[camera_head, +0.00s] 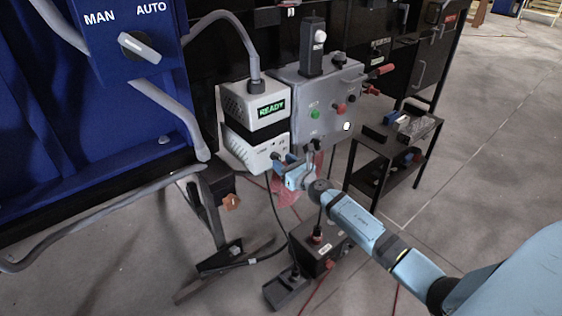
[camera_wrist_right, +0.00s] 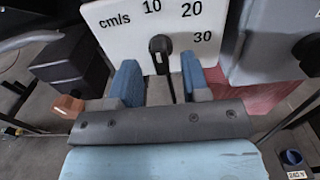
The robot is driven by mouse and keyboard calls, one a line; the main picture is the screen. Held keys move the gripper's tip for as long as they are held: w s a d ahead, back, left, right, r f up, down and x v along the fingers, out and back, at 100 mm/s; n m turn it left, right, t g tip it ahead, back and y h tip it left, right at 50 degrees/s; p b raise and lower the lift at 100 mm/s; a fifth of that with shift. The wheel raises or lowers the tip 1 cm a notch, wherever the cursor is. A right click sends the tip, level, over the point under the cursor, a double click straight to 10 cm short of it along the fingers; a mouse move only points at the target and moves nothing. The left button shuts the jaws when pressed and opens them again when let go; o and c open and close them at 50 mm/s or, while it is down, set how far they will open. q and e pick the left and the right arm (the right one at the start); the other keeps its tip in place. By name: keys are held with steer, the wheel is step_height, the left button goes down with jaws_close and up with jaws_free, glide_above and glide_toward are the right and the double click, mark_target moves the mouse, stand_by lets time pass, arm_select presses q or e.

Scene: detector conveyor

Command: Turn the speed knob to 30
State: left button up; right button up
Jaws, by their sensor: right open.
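The speed knob (camera_wrist_right: 160,48) is a black, narrow handle on a white panel (camera_wrist_right: 118,32) marked "cm/s" with 10, 20 and 30. Its upper end lies below the gap between 10 and 20; I cannot tell the exact setting. My right gripper (camera_wrist_right: 160,82) is open, with one blue finger on each side of the knob's handle and visible gaps to both. In the head view my right gripper (camera_head: 290,176) is at the lower front of the white box (camera_head: 250,155), partly hiding its dial. My left gripper is out of view.
A "READY" display (camera_head: 271,108) sits above the white box. A grey control box (camera_head: 318,95) with buttons stands close on the right. A blue panel (camera_head: 122,40) with a MAN/AUTO switch is at left.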

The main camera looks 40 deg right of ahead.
steer(key=shift+w+a, duration=0.1)
steer(key=shift+w, duration=0.8)
steer(key=shift+c, duration=0.4)
jaws_close()
